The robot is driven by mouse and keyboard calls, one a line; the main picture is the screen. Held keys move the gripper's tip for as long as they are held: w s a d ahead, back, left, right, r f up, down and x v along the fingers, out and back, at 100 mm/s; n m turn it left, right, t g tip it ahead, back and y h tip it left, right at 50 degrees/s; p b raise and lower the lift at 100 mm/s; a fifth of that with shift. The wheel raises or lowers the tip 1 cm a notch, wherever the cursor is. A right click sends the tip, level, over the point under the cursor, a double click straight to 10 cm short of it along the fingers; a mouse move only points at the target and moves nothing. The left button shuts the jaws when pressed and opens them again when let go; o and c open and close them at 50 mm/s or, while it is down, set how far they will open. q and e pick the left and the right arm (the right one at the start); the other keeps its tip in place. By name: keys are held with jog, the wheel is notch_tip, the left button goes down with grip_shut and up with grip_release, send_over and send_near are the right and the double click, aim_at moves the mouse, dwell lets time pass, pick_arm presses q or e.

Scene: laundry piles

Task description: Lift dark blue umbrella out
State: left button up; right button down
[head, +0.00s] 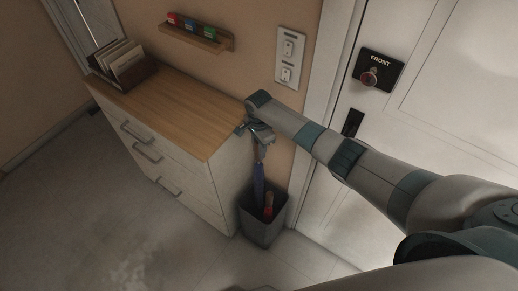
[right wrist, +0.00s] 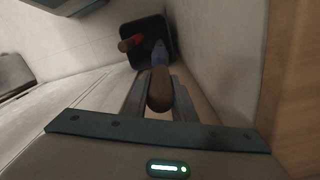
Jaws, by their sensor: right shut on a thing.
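The dark blue umbrella (head: 259,182) hangs upright below my right gripper (head: 262,138), its lower end still at or inside the mouth of the dark grey bin (head: 262,231). In the right wrist view, my right gripper (right wrist: 159,98) is shut on the umbrella's brown handle (right wrist: 160,88), and the blue cloth (right wrist: 160,54) shows beyond it. A second umbrella with a red part (head: 268,208) stands in the bin; its brown handle also shows in the right wrist view (right wrist: 127,45). The blue umbrella's tip is hidden. My left gripper is out of view.
A wood-topped drawer cabinet (head: 185,110) stands just left of the bin. A white door (head: 430,110) marked FRONT (head: 381,69) is on the right. A file box (head: 122,68) and a wall rack (head: 196,33) are farther back. The floor in front is clear.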

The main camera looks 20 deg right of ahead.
jog(key=shift+r+p, duration=3.15)
jog(key=shift+p, duration=0.05)
jog(key=shift+r+b, duration=0.1)
jog(key=shift+b, duration=0.2)
notch_tip(320, 180, up, 17)
jog(key=shift+f, duration=0.3)
